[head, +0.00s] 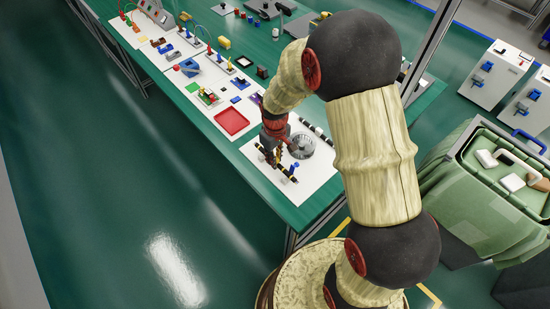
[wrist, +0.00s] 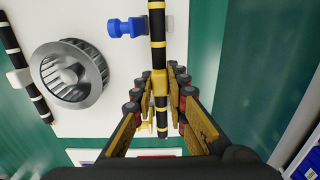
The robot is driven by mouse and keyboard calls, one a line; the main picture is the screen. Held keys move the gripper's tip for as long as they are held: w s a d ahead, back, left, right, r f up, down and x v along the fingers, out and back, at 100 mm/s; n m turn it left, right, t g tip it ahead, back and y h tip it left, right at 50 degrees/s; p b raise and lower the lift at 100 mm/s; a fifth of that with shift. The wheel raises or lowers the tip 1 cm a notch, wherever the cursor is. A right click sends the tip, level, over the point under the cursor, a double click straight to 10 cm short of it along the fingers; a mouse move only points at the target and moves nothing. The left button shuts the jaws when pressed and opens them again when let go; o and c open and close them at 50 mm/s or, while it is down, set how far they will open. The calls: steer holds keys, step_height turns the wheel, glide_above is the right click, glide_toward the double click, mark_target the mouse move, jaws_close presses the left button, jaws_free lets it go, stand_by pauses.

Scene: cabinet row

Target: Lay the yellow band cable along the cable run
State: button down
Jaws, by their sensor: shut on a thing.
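The yellow band cable (wrist: 157,45), black with yellow bands, runs straight up the middle of the wrist view. It also shows in the head view (head: 265,153) near the front edge of the white board (head: 318,172). My gripper (wrist: 160,72) is shut on the cable, at a wider yellow part; it also shows in the head view (head: 279,158), partly covering the cable. A blue clip (wrist: 126,27) stands beside the cable on its left, and it shows in the head view (head: 293,169). A small yellow piece (wrist: 148,126) shows between my fingers. Contact between cable and board is unclear.
A grey finned wheel (wrist: 69,73) lies on the board. Beyond it, a white-banded black cable (wrist: 27,75) passes by a white clip (wrist: 20,79). A red tray (head: 231,122) and other small parts fill the green table (head: 262,55). A green bin (head: 480,200) stands right of my arm.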

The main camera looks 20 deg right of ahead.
steer(key=shift+f+b, duration=0.9)
steer(key=shift+f, duration=0.85)
steer(key=c, duration=1.7)
jaws_free()
step_height(320, 180, up, 12)
